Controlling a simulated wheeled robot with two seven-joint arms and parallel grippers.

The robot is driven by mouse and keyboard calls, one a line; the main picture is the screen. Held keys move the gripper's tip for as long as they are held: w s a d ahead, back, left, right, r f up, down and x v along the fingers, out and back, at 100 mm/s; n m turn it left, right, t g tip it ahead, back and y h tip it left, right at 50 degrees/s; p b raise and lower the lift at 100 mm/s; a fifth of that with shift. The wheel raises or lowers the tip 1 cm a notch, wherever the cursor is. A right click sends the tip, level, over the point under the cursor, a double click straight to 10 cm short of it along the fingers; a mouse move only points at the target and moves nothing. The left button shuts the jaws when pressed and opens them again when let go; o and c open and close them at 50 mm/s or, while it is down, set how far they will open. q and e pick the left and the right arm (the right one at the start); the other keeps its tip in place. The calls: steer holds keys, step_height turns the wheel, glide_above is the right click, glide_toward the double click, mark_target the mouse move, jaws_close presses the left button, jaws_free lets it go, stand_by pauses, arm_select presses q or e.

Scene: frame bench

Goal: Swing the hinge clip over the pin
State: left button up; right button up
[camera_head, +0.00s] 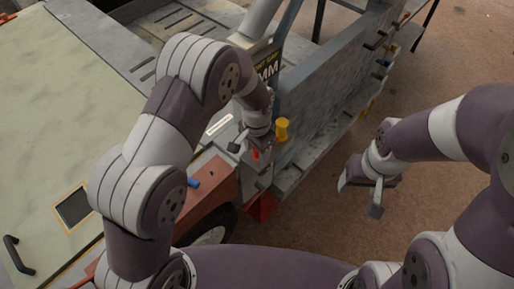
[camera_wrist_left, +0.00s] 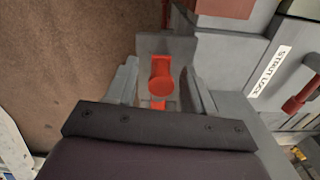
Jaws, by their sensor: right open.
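A red part with a round knob (camera_wrist_left: 162,74), which looks like the hinge clip, is between my left gripper's fingers in the left wrist view. In the head view it shows as a small orange-red piece (camera_head: 256,154). My left gripper (camera_head: 246,147) reaches down to it. In the wrist view the left gripper (camera_wrist_left: 163,82) is open, with a gap on both sides of the red part. I cannot tell which part is the pin. My right gripper (camera_head: 360,197) is open and empty above the brown floor.
A yellow knob (camera_head: 282,127) stands right of the left gripper, by the grey side wall (camera_head: 325,90). A "STRUT LOCK" label (camera_wrist_left: 269,71) and a red handle (camera_wrist_left: 301,94) are on the right in the wrist view. A blue knob (camera_head: 193,183) is nearby. Floor at right is clear.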

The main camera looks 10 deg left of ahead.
arm_select(q)
steer(key=shift+w+r+b, duration=0.1)
steer(key=shift+r+b, duration=0.2)
steer(key=shift+r, duration=0.1)
step_height(320, 180, up, 12)
steer(key=b, duration=0.2)
steer(key=shift+b, duration=0.3)
steer(key=s+a+f+n+b, duration=0.1)
steer(key=s+a+f+n, duration=0.2)
steer(key=s+a, duration=0.3)
steer(key=s+a+f+n+t+b, duration=0.1)
steer(key=s+a+f+n, duration=0.3)
steer(key=s, duration=0.4)
steer(key=shift+s+a+f+n+b, duration=0.2)
steer(key=shift+a+n+b, duration=0.55)
steer(key=shift+a, duration=0.5)
